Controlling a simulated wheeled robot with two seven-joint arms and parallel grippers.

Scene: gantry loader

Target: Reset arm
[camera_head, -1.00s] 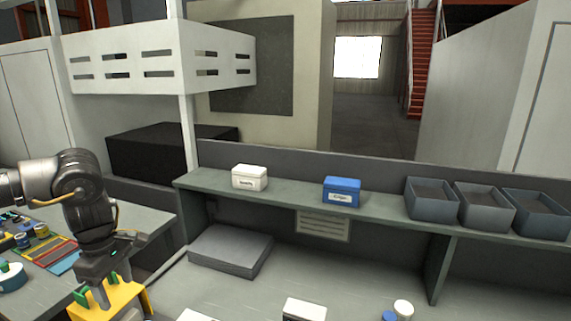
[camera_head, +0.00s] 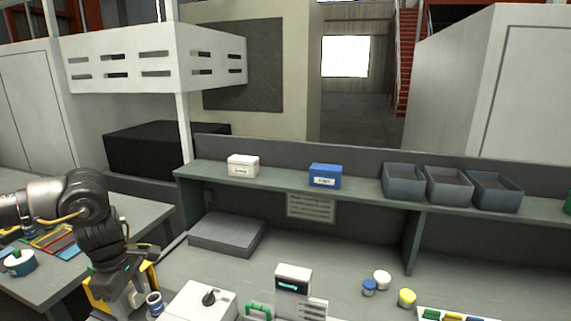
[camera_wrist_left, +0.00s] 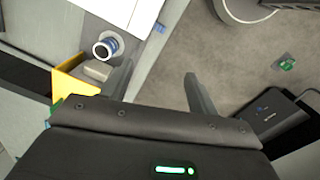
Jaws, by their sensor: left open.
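My left arm comes in from the left in the head view. Its gripper (camera_head: 122,290) points down beside a yellow holder (camera_head: 102,296) at the bench's front left. In the left wrist view the two fingers of the left gripper (camera_wrist_left: 160,85) stand wide apart with nothing between them. The cup also shows in the head view (camera_head: 154,303), just right of the gripper. My right gripper is not in view.
A white box with a dark knob (camera_head: 205,303) and a small display device (camera_head: 293,281) stand on the bench. Small round containers (camera_head: 382,280) are further right. The shelf (camera_head: 275,188) behind holds a white box, a blue box and grey bins. A side table (camera_head: 110,229) is at left.

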